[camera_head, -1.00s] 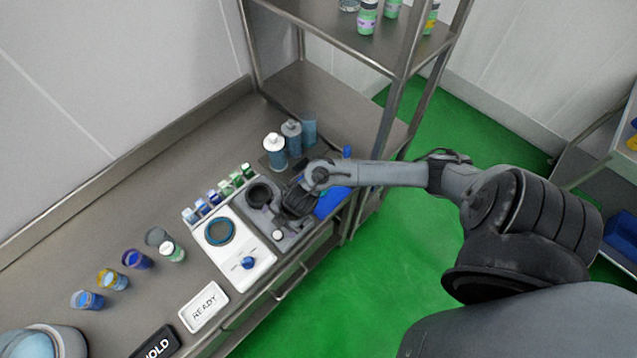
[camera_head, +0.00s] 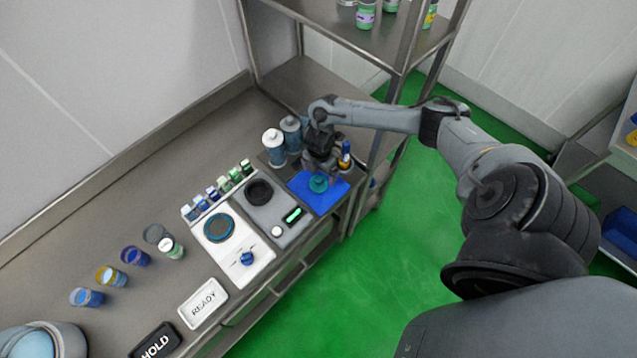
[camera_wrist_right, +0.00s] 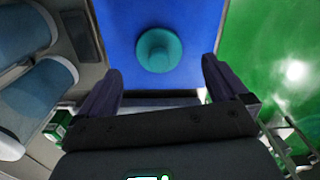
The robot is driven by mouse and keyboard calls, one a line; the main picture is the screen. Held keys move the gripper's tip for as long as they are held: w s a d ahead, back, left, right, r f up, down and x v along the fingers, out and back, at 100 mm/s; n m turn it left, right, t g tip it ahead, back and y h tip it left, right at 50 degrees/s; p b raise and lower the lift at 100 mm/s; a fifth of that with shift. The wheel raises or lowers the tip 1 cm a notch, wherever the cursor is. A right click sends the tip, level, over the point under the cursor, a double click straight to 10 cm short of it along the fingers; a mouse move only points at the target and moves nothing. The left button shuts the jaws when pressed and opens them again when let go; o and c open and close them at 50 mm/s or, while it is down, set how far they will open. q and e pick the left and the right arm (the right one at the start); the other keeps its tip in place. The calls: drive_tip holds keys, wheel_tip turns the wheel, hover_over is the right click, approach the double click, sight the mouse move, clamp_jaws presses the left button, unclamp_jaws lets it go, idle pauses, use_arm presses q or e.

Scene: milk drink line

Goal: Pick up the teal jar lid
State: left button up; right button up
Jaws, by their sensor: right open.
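The teal jar lid (camera_head: 319,184) lies on a blue mat (camera_head: 330,201) at the right end of the counter. In the right wrist view the round lid (camera_wrist_right: 158,50) has a raised middle and sits on the blue surface, ahead of the fingertips and roughly midway between them. My right gripper (camera_head: 318,172) is just above the lid. Its two dark fingers (camera_wrist_right: 161,80) are spread wide with nothing between them. My left gripper is not in view.
Blue-and-white bottles (camera_head: 274,147) stand left of the mat, close to my right gripper. A shelf post (camera_head: 385,130) rises to its right. A grey device (camera_head: 271,215) and a white device (camera_head: 222,252) sit beside the mat.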

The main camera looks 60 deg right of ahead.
sight(319, 179)
drive_tip(key=shift+w+a+f, duration=0.1)
drive_tip(key=shift+a+f, duration=0.05)
drive_tip(key=shift+f, duration=2.4)
drive_tip(key=shift+c, duration=0.5)
drive_tip(key=c, duration=1.1)
drive_tip(key=shift+r, duration=0.15)
drive_tip(key=shift+c, duration=0.2)
